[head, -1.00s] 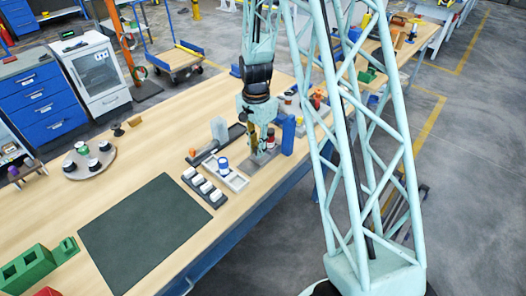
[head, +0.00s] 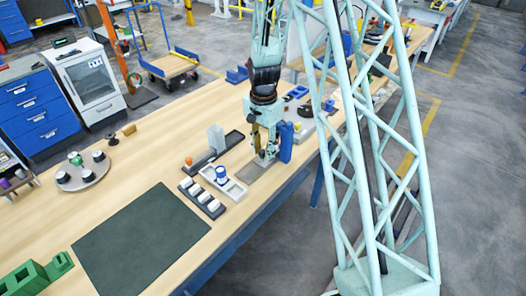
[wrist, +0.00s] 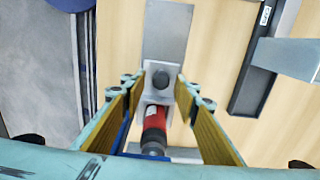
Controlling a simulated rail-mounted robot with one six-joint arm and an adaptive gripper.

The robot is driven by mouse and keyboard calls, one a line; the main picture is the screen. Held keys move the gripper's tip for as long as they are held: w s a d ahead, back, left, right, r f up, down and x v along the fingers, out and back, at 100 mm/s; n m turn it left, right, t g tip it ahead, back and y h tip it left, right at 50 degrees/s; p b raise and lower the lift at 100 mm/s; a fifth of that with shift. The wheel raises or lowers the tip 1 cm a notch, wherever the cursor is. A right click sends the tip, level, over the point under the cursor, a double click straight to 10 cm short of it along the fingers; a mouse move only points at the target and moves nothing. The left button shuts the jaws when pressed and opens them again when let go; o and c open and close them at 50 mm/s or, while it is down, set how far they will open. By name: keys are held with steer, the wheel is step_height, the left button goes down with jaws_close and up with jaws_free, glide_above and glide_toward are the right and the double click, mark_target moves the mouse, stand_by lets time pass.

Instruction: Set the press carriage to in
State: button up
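The press shows in the head view as a grey base plate (head: 256,173) with a blue upright (head: 286,142) at its right. My gripper (head: 266,156) points down over this plate, beside the blue upright. In the wrist view, a light grey block (wrist: 152,97) with a dark round knob (wrist: 161,79) lies between the fingers of my gripper (wrist: 160,76). The fingers stand apart, with gaps visible on both sides of the knob. A red cylinder (wrist: 154,122) with a dark end lies just below the knob. Which part is the carriage is unclear.
A white tray (head: 234,188) with a blue-and-white cup, a dark rack (head: 212,212) of white pieces and a dark tray (head: 200,165) with a grey upright block stand left of the press. A dark mat (head: 140,240) lies nearer. The wooden table is clear between mat and round plate (head: 68,185).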

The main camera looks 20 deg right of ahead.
steer(key=shift+a+r, duration=0.1)
steer(key=shift+a, duration=0.05)
steer(key=shift+r, duration=0.15)
step_height(320, 180, up, 12)
steer(key=shift+f, duration=0.2)
stand_by(0.9)
stand_by(0.5)
